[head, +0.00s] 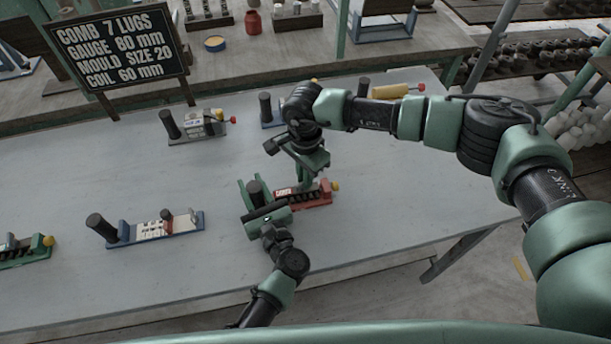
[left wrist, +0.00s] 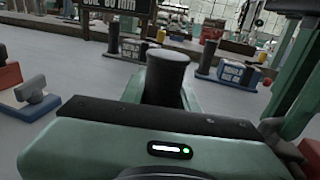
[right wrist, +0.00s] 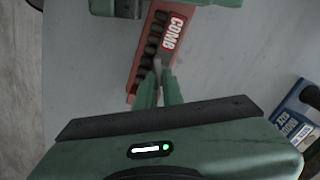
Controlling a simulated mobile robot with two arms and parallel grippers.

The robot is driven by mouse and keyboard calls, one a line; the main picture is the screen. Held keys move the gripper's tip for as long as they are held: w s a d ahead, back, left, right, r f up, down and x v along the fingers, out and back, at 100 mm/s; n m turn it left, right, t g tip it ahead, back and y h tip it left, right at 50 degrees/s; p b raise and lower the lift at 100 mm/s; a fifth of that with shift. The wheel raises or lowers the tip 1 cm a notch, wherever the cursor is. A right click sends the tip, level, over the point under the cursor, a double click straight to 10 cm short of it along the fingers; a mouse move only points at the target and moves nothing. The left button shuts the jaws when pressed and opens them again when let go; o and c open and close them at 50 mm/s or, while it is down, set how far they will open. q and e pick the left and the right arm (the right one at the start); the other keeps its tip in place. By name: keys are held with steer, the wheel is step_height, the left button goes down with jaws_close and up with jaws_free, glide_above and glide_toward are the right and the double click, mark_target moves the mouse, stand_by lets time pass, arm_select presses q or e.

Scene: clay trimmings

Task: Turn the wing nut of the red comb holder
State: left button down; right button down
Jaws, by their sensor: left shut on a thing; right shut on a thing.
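The red comb holder (head: 318,196) lies on the grey table, with a COMB label, a row of dark slots and a yellow knob (head: 335,186) at its right end. Its dark upright handle (head: 254,188) is at its left end. My left gripper (head: 253,192) is shut on this handle, which stands between its fingers in the left wrist view (left wrist: 167,72). My right gripper (right wrist: 158,88) points down over the holder's middle, shut on a small grey piece (right wrist: 157,66) beside the label, apparently the wing nut. The fingers mostly hide it. The red body also shows in the right wrist view (right wrist: 136,80).
A blue-based holder (head: 185,224) stands to the left, a green one (head: 25,250) at the far left, and another (head: 197,127) behind. More holders stand at the back, near my right arm. A black sign (head: 118,48) stands behind. The table front right is clear.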

steer(key=shift+w+n, duration=0.1)
steer(key=shift+n, duration=0.6)
steer(key=c, duration=1.5)
jaws_free()
steer(key=shift+c, duration=0.2)
step_height(320, 180, up, 12)
arm_select(q)
steer(key=c, duration=1)
jaws_free()
steer(key=shift+s, duration=0.1)
